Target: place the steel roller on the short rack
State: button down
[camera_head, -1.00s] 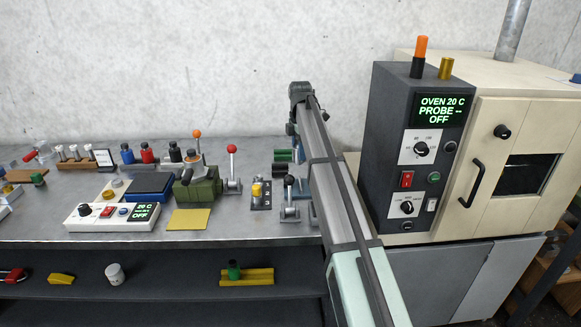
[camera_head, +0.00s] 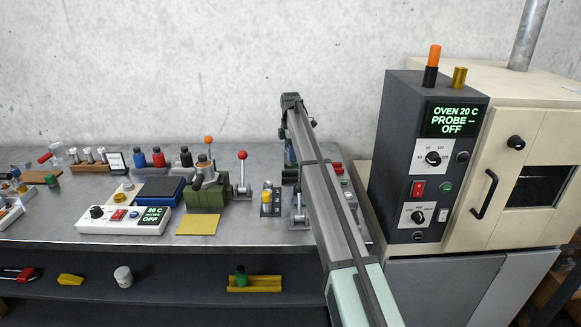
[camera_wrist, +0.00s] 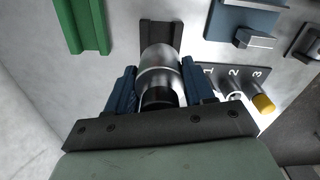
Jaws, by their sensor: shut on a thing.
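In the wrist view my gripper (camera_wrist: 160,88) has its blue fingers closed on both sides of the steel roller (camera_wrist: 161,60), a shiny metal cylinder with a dark near end. The roller's far end overlaps a dark grey channel-shaped rack (camera_wrist: 160,33), which looks like the short rack. I cannot tell whether the roller touches it. A green channel rack (camera_wrist: 84,25) lies to the left, apart from the roller. In the head view my arm reaches over the right part of the bench and hides the roller and most of the gripper.
A plate numbered 1, 2, 3 with a yellow-tipped lever (camera_wrist: 263,103) lies close on the right, beside a blue block (camera_wrist: 245,20). In the head view, the red-knobbed lever (camera_head: 242,175) stands left of my arm and the oven (camera_head: 435,165) stands right.

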aim_at(291, 165)
jog(key=shift+f, duration=2.85)
jog(key=shift+c, duration=2.1)
grip_release()
jog(key=shift+f, duration=0.15)
notch_tip(291, 165, up, 12)
jog(key=shift+r, duration=0.15)
